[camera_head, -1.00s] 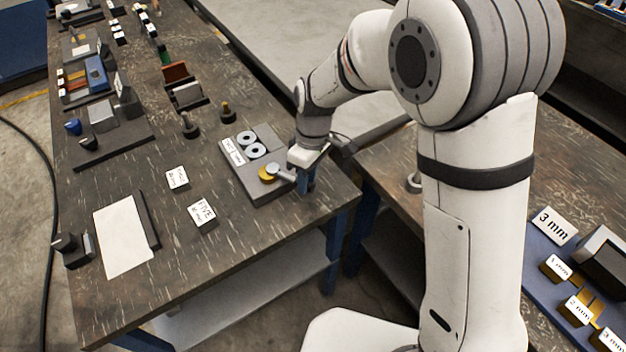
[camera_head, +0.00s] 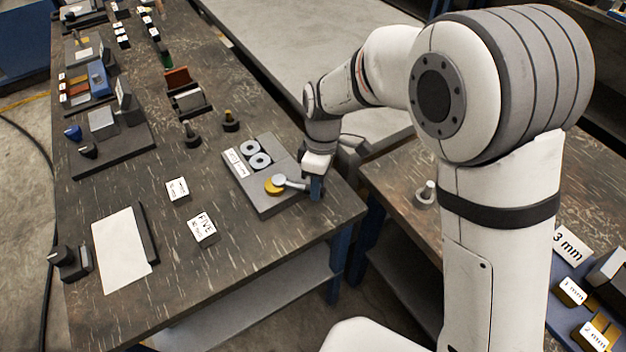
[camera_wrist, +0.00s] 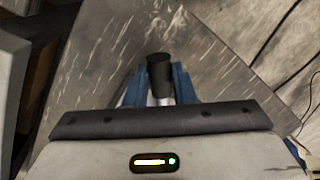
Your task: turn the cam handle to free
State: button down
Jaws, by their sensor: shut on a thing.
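The cam handle (camera_head: 292,183) is a grey lever on a yellow round cam (camera_head: 274,185), set on a grey base plate (camera_head: 262,204) near the table's right edge. The lever points right in the head view. My gripper (camera_head: 316,188) is at the lever's outer end. In the wrist view its blue fingers (camera_wrist: 158,86) are shut on a dark cylindrical knob (camera_wrist: 159,72), which stands up between them. The wrist view does not show the yellow cam. The fingers partly hide the lever's end in the head view.
Two grey discs (camera_head: 254,153) and a white label (camera_head: 237,163) are on the same plate. The table's right edge (camera_head: 345,219) is close to my gripper. A second bench (camera_head: 395,185) stands to the right.

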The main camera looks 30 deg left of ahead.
jog(key=c, duration=1.2)
grip_release()
jog(key=shift+s+a, duration=0.15)
jog(key=shift+c, duration=0.2)
notch_tip(320, 180, up, 8)
jog(key=w, duration=0.1)
jog(key=shift+w+a+f, duration=0.15)
jog(key=shift+w, duration=0.1)
